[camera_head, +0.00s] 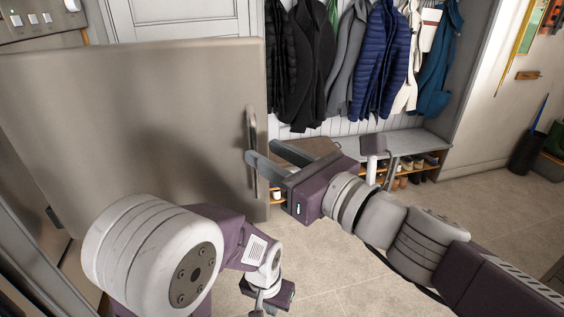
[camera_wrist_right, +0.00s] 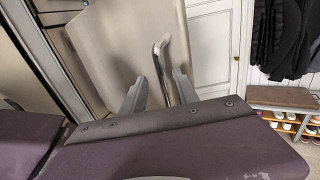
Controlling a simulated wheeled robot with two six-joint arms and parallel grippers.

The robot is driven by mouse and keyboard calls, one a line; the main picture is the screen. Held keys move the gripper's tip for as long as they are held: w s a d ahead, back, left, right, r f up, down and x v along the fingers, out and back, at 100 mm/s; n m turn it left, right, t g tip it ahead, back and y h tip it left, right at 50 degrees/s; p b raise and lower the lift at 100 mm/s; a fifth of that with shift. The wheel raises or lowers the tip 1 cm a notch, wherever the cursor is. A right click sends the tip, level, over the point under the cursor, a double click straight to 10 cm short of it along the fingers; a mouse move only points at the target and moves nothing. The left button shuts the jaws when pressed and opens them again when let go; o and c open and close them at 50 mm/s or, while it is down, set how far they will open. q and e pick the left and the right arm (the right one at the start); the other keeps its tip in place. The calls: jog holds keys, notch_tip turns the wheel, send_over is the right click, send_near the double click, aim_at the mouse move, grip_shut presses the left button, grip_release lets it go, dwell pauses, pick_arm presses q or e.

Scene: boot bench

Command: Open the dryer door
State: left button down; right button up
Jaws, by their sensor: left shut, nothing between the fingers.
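The dryer door (camera_head: 130,110) is a large flat beige-grey panel at the left of the head view, swung out from the machine. It also shows in the right wrist view (camera_wrist_right: 120,40). Its upright metal bar handle (camera_head: 252,125) is near the door's right edge. My right gripper (camera_head: 262,151) is open at the handle. In the right wrist view the bar (camera_wrist_right: 161,65) stands between its two spread fingers, with gaps on both sides. My left gripper (camera_head: 270,294) is low in the head view, shut and empty, away from the door; its arm partly hides the door's lower part.
A control panel with knobs (camera_head: 35,20) is at the top left. A bench (camera_head: 415,141) with shoes below stands behind, under hanging coats (camera_head: 380,60). A dark bin (camera_head: 527,155) is at the far right. The tiled floor (camera_head: 330,265) is open between.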

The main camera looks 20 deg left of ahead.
jog(key=p+v, duration=0.4)
jog(key=shift+s+d, duration=0.1)
jog(key=shift+d, duration=0.05)
